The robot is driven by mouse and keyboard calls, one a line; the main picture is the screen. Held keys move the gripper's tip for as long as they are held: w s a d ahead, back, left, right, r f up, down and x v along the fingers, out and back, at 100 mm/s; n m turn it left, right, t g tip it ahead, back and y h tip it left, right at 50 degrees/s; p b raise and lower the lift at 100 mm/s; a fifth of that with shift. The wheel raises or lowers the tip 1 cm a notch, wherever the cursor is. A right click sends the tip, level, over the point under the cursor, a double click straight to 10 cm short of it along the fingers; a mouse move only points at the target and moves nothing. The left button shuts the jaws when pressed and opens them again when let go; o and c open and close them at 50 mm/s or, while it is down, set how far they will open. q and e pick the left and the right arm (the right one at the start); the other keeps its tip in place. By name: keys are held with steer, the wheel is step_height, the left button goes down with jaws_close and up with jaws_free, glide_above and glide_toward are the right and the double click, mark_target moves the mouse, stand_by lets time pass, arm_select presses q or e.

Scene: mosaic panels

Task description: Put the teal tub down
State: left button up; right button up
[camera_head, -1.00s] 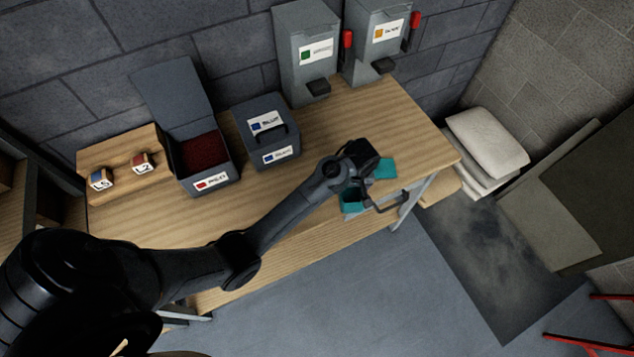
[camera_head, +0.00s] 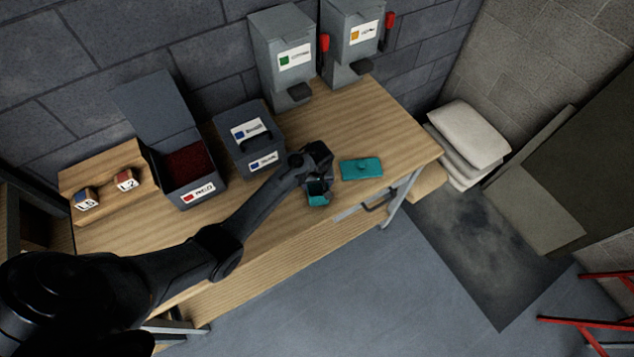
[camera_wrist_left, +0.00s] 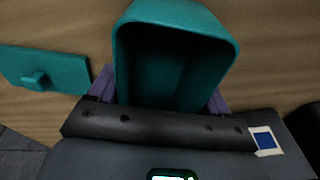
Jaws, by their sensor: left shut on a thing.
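The teal tub (camera_head: 318,195) is open at the top and empty as far as its dark inside shows. My left gripper (camera_head: 316,180) is shut on it near the table's front edge. In the left wrist view the teal tub (camera_wrist_left: 172,15) sits between the purple fingers of my left gripper (camera_wrist_left: 162,95). I cannot tell whether its base touches the table. A flat teal lid with a small knob (camera_head: 362,168) lies on the wooden table (camera_head: 405,150), just right of the tub; the lid also shows in the left wrist view (camera_wrist_left: 60,70). My right gripper is out of view.
An open bin of red pieces (camera_head: 190,165) and a wooden rack (camera_head: 107,180) are further left. Two grey dispensers (camera_head: 285,60) stand at the back. The table's right end is clear.

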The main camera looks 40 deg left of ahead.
mark_target(318, 192)
arm_select(q)
steer(key=shift+f, duration=0.2)
steer(key=shift+f, duration=0.1)
steer(key=o, duration=1.5)
steer(key=shift+o, duration=0.2)
steer(key=shift+d+r, duration=0.1)
steer(key=shift+r, duration=0.35)
step_height(318, 192, up, 11)
steer(key=s+d, duration=0.1)
steer(key=s+d+r+m+t, duration=0.1)
steer(key=s+d+m, duration=0.2)
steer(key=s, duration=0.5)
steer(key=s+d+r+m, duration=0.2)
steer(key=s+d+m, duration=0.2)
steer(key=s, duration=0.5)
steer(key=s+d+r+m+t+h, duration=0.1)
steer(key=s+d+m, duration=0.2)
steer(key=s, duration=0.6)
steer(key=shift+d+r+m+t+p, duration=0.3)
steer(key=shift+r+m+p, duration=0.15)
steer(key=shift+m, duration=0.35)
